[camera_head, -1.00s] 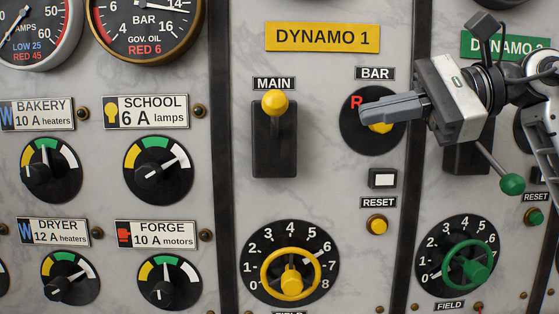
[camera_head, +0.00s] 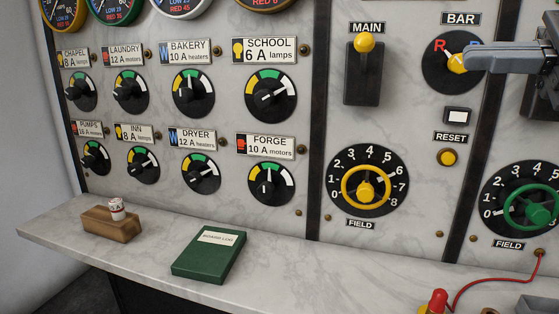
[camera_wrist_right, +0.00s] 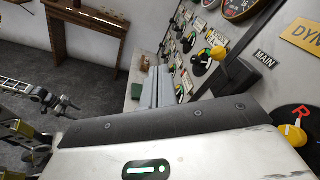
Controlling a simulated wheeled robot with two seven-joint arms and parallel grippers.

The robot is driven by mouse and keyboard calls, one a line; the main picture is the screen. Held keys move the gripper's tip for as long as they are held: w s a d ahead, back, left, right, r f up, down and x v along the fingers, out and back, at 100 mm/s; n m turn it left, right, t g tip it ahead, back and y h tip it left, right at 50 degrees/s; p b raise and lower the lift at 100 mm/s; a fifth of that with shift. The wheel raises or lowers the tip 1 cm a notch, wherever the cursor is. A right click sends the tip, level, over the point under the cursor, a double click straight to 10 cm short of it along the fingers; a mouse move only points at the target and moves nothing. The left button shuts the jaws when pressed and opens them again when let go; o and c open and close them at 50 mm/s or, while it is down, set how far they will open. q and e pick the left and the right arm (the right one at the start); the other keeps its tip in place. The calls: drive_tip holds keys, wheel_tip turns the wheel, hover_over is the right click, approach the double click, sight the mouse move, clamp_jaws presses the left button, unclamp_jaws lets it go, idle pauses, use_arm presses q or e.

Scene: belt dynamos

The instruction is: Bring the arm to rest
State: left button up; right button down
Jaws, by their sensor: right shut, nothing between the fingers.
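My right gripper (camera_head: 478,60) shows at the upper right edge of the head view, in front of the panel at the BAR selector. Its grey fingers are together and hold nothing. The BAR selector (camera_head: 457,64), a black disc with a yellow knob and a red R, is partly hidden behind the fingertips. I cannot tell whether the fingers touch it. In the right wrist view the gripper fingers (camera_wrist_right: 158,88) point away over the panel's front, and the yellow selector knob (camera_wrist_right: 297,134) is at the right edge.
The yellow MAIN lever (camera_head: 364,43) stands left of the gripper. Yellow (camera_head: 366,190) and green (camera_head: 532,210) field wheels stick out below. On the marble ledge (camera_head: 150,272) lie a green book (camera_head: 208,256) and a wooden block (camera_head: 110,225). A red cable (camera_head: 480,275) hangs at right.

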drive_tip(key=w+a+f+m+t+y, duration=0.5)
drive_tip(key=m+t, duration=0.3)
drive_tip(key=m, duration=0.8)
drive_tip(key=w+d+f+m+t+h, duration=0.1)
drive_tip(key=d+f+m+t+h, duration=0.15)
drive_tip(key=f+m+h, duration=1)
drive_tip(key=w+d+f+m+t+h, duration=0.15)
drive_tip(key=d+f+m+h, duration=0.25)
drive_tip(key=f+m+h, duration=0.85)
drive_tip(key=s+f+m+g+y, duration=0.3)
drive_tip(key=s+f+m+g, duration=0.55)
drive_tip(key=f, duration=0.45)
drive_tip(key=s+a+f+m+g+y, duration=0.15)
drive_tip(key=s+f+g, duration=0.3)
drive_tip(key=s, duration=0.45)
drive_tip(key=s+a+f+m+g, duration=0.3)
drive_tip(key=s+f, duration=0.3)
drive_tip(key=s, duration=0.2)
drive_tip(key=w+a+f+t+y, duration=0.3)
drive_tip(key=w+a+f+t, duration=0.2)
drive_tip(key=a+f+t, duration=0.1)
drive_tip(key=shift+f+n+t, duration=0.3)
drive_tip(key=shift+f, duration=0.6)
